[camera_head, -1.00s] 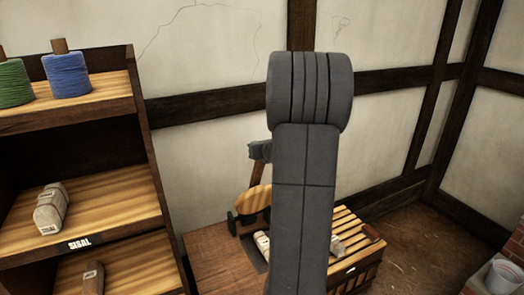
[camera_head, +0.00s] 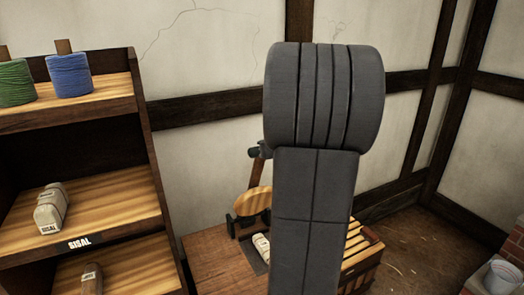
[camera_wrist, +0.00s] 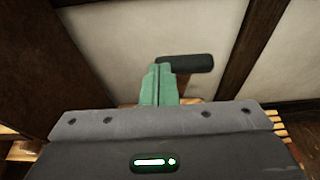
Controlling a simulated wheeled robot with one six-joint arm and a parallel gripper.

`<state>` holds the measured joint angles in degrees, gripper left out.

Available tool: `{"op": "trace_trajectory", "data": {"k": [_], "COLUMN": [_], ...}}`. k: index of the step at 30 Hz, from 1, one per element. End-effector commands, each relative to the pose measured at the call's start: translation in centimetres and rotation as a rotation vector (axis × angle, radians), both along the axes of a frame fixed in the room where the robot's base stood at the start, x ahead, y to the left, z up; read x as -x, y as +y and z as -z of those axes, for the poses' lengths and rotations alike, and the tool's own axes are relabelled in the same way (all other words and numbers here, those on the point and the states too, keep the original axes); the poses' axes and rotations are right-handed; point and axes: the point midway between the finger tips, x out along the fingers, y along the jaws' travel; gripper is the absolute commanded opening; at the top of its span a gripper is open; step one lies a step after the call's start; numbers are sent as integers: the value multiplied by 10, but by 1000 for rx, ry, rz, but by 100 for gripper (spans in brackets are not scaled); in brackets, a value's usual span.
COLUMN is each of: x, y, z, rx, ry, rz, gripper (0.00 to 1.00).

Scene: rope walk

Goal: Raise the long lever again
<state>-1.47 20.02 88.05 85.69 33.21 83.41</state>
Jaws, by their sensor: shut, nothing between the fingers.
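The long lever (camera_head: 257,173) is a brown bar with a dark grey handle (camera_head: 254,152) at its top. In the head view it rises steeply from beside a round wooden disc (camera_head: 254,201) in a dark bracket on a bench; my arm hides part of it. In the wrist view the dark handle (camera_wrist: 193,63) lies crosswise, at and to the right of the tips of my gripper (camera_wrist: 160,70). My green fingers are shut together with nothing between them. I cannot tell whether they touch the handle. In the head view my gripper is hidden behind my arm.
The brown bench (camera_head: 212,258) carries a pale package (camera_head: 261,246) beside a slatted wooden crate (camera_head: 362,252). A shelf (camera_head: 110,198) with spools and sisal packages stands at the left. A pale bucket (camera_head: 502,277) is at the lower right. The wall is close behind the bench.

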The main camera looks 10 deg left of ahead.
Motion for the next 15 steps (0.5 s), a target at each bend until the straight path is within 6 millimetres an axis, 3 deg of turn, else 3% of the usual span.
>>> {"op": "trace_trajectory", "data": {"k": [4,15], "x": [7,9], "y": [-5,-7], "z": [-13,-16], "rx": [0,0], "ry": [-2,0], "rz": [1,0], "gripper": [0,0]}}
